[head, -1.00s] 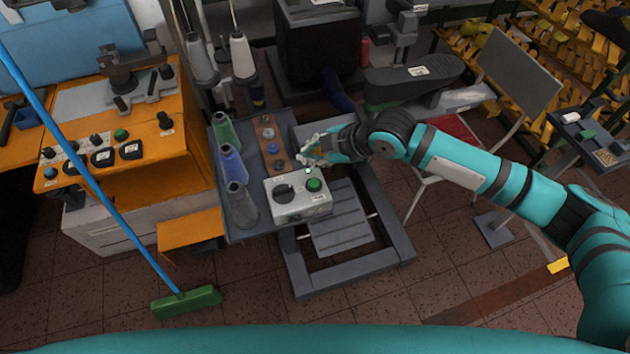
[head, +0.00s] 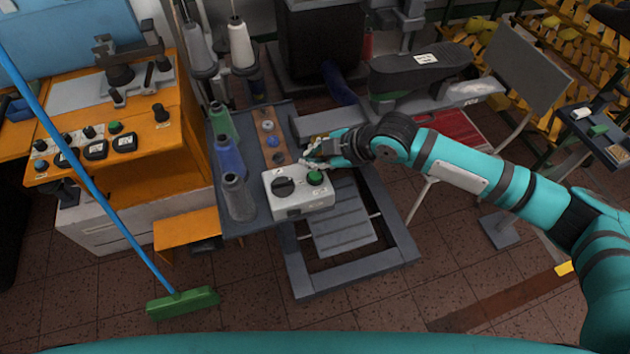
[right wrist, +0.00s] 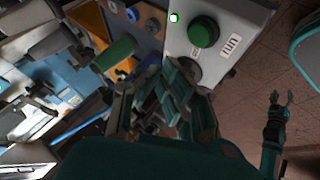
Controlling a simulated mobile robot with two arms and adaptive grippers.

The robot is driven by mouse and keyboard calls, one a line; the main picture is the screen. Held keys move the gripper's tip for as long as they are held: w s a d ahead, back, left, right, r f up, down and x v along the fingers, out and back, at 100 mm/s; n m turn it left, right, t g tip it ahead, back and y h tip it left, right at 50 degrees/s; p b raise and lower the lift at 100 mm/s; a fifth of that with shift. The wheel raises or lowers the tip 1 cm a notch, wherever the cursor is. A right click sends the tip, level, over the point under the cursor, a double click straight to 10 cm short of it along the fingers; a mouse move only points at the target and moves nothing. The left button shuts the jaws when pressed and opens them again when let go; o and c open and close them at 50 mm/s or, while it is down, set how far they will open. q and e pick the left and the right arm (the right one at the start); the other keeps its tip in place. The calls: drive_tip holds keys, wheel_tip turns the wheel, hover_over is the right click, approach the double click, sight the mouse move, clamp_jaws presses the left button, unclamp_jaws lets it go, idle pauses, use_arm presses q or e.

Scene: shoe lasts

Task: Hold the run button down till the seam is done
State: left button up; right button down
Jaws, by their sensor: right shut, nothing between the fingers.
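The round green run button (head: 315,177) sits on top of a pale grey control box (head: 300,204), right of a black knob (head: 283,188). In the right wrist view the button (right wrist: 203,32) stands beside a label reading RUN, and a small green lamp (right wrist: 174,17) is lit. My right gripper (head: 309,162) is shut and empty, just behind the button in the head view. In the right wrist view its fingers (right wrist: 180,82) are below the button, with a gap between. My left gripper (right wrist: 280,98) shows small at the right there, fingers apart and empty.
Green, blue and grey thread cones (head: 231,155) stand left of the box on a grey table (head: 247,221). A grey treadle (head: 342,229) lies below. An orange machine (head: 140,185) and blue-handled broom (head: 183,302) are at left. Floor in front is clear.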

sight(313, 178)
wheel_tip(313, 178, down, 3)
drive_tip(key=shift+f+b, duration=0.2)
drive_tip(key=shift+b, duration=0.4)
use_arm(q)
wheel_tip(313, 178, down, 2)
drive_tip(key=shift+f, duration=0.15)
use_arm(e)
drive_tip(key=shift+f, duration=0.1)
idle(0.6)
use_arm(q)
drive_tip(key=shift+f, duration=0.1)
use_arm(e)
drive_tip(key=shift+f, duration=0.35)
